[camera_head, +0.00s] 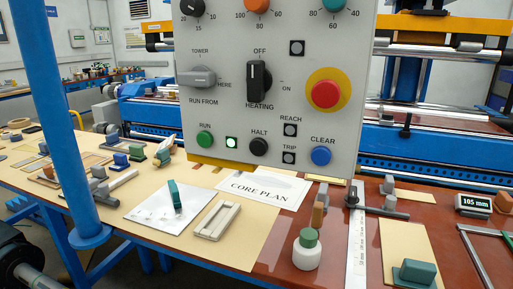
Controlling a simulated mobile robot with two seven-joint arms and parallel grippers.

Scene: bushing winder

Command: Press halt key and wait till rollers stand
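The halt key (259,147) is a round black button low on the grey control panel (222,60), with the word HALT above it. The green run key (204,139) is to its left, and a small green lamp (231,143) between them is lit. The blue clear key (320,156) is to its right. Metal rollers (440,52) show on the blue machine behind the panel, partly hidden by it; one still picture does not show whether they turn. Neither of my grippers is identifiable in view, and nothing touches the halt key.
A red mushroom button (325,95) on a yellow disc and a black heating switch (259,82) sit above the keys. A blue post (66,120) stands at left. The table (130,190) below holds papers, tools and a 105 mm display (473,204).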

